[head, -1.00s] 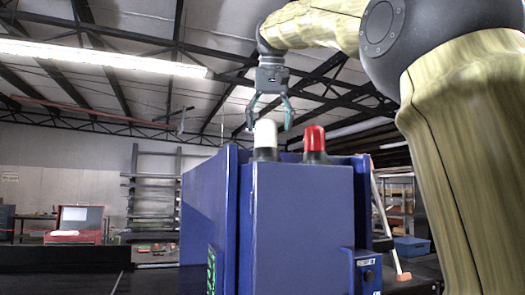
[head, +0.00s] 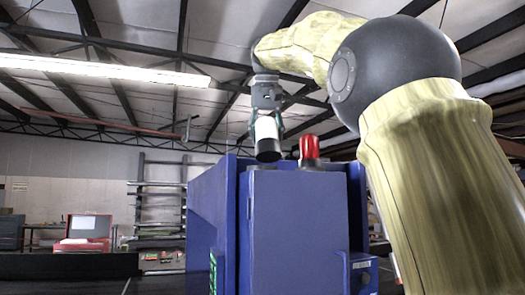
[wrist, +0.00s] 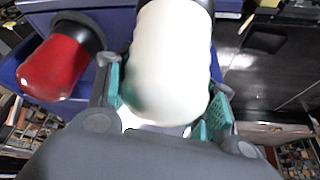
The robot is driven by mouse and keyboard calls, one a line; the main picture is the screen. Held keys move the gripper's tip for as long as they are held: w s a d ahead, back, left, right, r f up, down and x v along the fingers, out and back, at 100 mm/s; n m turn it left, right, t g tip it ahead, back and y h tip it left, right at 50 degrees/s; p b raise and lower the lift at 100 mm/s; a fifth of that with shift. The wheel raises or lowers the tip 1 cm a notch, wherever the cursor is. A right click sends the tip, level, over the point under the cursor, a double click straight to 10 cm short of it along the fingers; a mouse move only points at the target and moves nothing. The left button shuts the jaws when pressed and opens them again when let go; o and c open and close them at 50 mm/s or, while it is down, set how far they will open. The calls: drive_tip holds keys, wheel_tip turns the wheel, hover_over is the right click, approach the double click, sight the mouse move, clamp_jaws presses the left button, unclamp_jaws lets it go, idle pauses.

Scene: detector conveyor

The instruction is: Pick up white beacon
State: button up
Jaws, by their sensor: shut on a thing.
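The white beacon (head: 266,130), a white cylinder with a black base, is upright in my gripper (head: 266,118) in the head view. My gripper is shut on its white part. The black base shows above the blue cabinet's top near its front edge; it looks lifted, with a small gap below. In the wrist view the white beacon (wrist: 170,65) fills the middle between the teal finger pads of my gripper (wrist: 165,105). The red beacon (head: 309,150) stands on the cabinet just to the right; in the wrist view the red beacon (wrist: 55,68) is at the left.
The blue cabinet (head: 300,225) stands directly below my gripper. A dark conveyor surface (head: 70,265) runs at the lower left. A red case (head: 87,232) and metal shelving (head: 160,200) are in the background. The air above the cabinet is open.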

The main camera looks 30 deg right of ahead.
sight(268, 125)
drive_tip(key=shift+s+r, duration=0.2)
drive_tip(key=shift+s, duration=0.1)
drive_tip(key=w, duration=0.1)
drive_tip(key=w+f, duration=0.1)
drive_tip(key=w, duration=0.1)
drive_tip(key=w+d+f, duration=0.1)
drive_tip(key=shift+w, duration=0.45)
drive_tip(key=s+r, duration=0.1)
drive_tip(key=s+a+r+b, duration=0.1)
drive_tip(key=s+r, duration=0.2)
drive_tip(key=s, duration=0.1)
drive_tip(key=shift+a+r+b, duration=0.2)
drive_tip(key=shift+a+b, duration=0.1)
drive_tip(key=shift+b, duration=0.05)
drive_tip(key=shift+s+a+f+b, duration=0.1)
drive_tip(key=shift+s+b, duration=0.45)
drive_tip(key=shift+s, duration=0.15)
drive_tip(key=s+a+r+b, duration=0.1)
drive_tip(key=s+a+b, duration=0.2)
drive_tip(key=s, duration=0.7)
drive_tip(key=shift+b, duration=1.25)
